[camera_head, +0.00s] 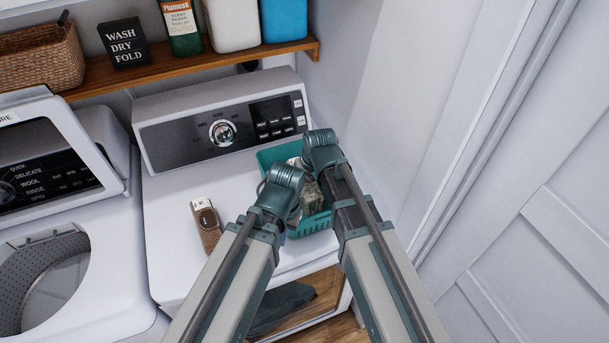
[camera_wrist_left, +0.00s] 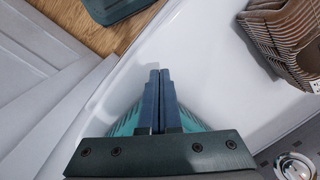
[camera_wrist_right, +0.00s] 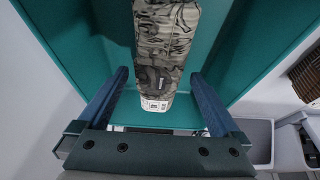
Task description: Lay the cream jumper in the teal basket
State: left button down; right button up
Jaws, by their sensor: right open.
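The teal basket (camera_head: 315,222) stands on the right machine's top, partly hidden by my wrists. A folded grey, beige and black patterned garment (camera_wrist_right: 165,50) with a white tag lies in it. A brown ribbed folded garment (camera_head: 208,226) with a pale end lies on the machine top left of the basket, also in the left wrist view (camera_wrist_left: 288,38). No plain cream garment shows clearly. My right gripper (camera_wrist_right: 158,75) is open, its fingers either side of the patterned garment's tagged end, apart from it. My left gripper (camera_wrist_left: 160,75) is shut and empty, beside the basket.
The left machine (camera_head: 62,200) has its lid raised and drum open. A wooden shelf (camera_head: 190,68) behind holds a wicker basket (camera_head: 40,55), a sign (camera_head: 124,43) and bottles. A wall bounds the right side. The machine top left of the brown garment is clear.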

pick_arm(q)
notch_tip(320, 180, up, 10)
jog(key=p, duration=0.8)
jog(key=shift+f+p, duration=0.25)
jog(key=shift+p, duration=0.05)
pick_arm(e)
jog(key=v, duration=1)
jog(key=shift+s+r, duration=0.1)
jog(key=s+d+f+m+g+h, duration=0.1)
jog(key=s+d+m+g, duration=0.1)
jog(key=s+d, duration=0.45)
jog(key=s+d+f+m+g+h, duration=0.1)
jog(key=s+d+m, duration=0.25)
jog(key=d, duration=0.55)
pick_arm(q)
notch_tip(320, 180, down, 10)
jog(key=b, duration=1)
jog(key=shift+f, duration=0.15)
jog(key=shift+f+b, duration=0.2)
jog(key=shift+b, duration=0.15)
pick_arm(e)
jog(key=s+a+f+n+g, duration=0.1)
jog(key=s+a+f+n, duration=0.3)
jog(key=a+f, duration=0.6)
jog(key=shift+s+a+n+h, duration=0.4)
jog(key=shift+s+a, duration=0.2)
jog(key=shift+s, duration=0.3)
